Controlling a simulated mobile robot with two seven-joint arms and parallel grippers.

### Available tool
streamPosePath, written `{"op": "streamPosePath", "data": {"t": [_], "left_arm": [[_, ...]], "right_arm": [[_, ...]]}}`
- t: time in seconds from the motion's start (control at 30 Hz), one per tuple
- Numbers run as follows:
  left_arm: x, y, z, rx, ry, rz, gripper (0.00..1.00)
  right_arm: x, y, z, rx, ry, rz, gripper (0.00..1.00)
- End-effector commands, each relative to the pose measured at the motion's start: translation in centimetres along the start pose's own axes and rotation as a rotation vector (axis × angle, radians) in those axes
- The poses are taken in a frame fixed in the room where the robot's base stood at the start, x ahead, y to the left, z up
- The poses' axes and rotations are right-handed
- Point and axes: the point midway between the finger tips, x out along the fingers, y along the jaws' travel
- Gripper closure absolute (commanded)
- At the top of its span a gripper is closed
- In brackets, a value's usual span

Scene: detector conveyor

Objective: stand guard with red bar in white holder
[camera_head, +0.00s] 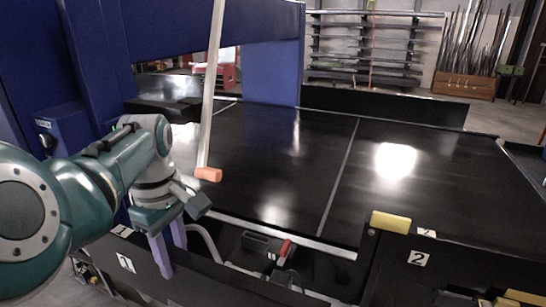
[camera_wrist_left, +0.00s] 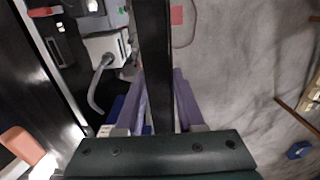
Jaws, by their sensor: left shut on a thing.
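A long white bar (camera_head: 212,90) with an orange-red block (camera_head: 209,174) at its low end slants across the head view; the block also shows in the left wrist view (camera_wrist_left: 20,145). My left gripper (camera_head: 168,254) points down over a black panel (camera_head: 108,258) marked with a white label at the conveyor's front. Its purple fingers are on either side of the panel's edge, a dark strip in the left wrist view (camera_wrist_left: 155,55), and appear shut on it. A red handle-like piece (camera_head: 286,248) sits on a dark fitting right of the gripper. I cannot identify the white holder surely; a whitish box (camera_wrist_left: 102,45) shows in the wrist view.
The black conveyor bed (camera_head: 255,160) is empty. A blue gantry (camera_head: 273,70) spans it. A second black panel with a "2" label (camera_head: 418,258) and a yellow block (camera_head: 390,222) stand at the right. Grey floor (camera_wrist_left: 240,60) lies right of the strip in the wrist view.

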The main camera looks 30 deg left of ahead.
Motion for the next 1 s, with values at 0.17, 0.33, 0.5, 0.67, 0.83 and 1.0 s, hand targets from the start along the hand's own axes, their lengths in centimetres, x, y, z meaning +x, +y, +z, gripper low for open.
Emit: {"op": "streamPosePath", "data": {"t": [0.17, 0.33, 0.5, 0.67, 0.83, 1.0], "left_arm": [[-1.2, 0.1, -0.1, -0.001, 0.002, 0.004, 1.0], [-2.1, 0.1, -0.1, -0.001, 0.003, 0.004, 1.0], [-3.1, 0.1, 0.0, 0.0, 0.002, 0.004, 1.0], [-4.0, 0.0, 0.0, 0.0, 0.001, 0.004, 1.0], [-5.0, 0.1, 0.0, 0.0, 0.002, 0.005, 1.0], [-5.8, 0.0, 0.0, -0.001, 0.002, 0.005, 1.0]], "right_arm": [[0.0, 0.0, 0.0, 0.001, 0.001, -0.001, 1.0], [0.0, -0.1, -0.1, 0.002, 0.001, -0.002, 1.0], [-0.1, -0.1, -0.1, 0.003, 0.002, -0.002, 1.0], [-0.1, -0.1, -0.1, 0.003, 0.002, -0.002, 1.0], [-0.1, -0.1, -0.1, 0.003, 0.002, -0.002, 1.0], [-0.1, -0.1, -0.1, 0.003, 0.002, -0.002, 1.0]]}}
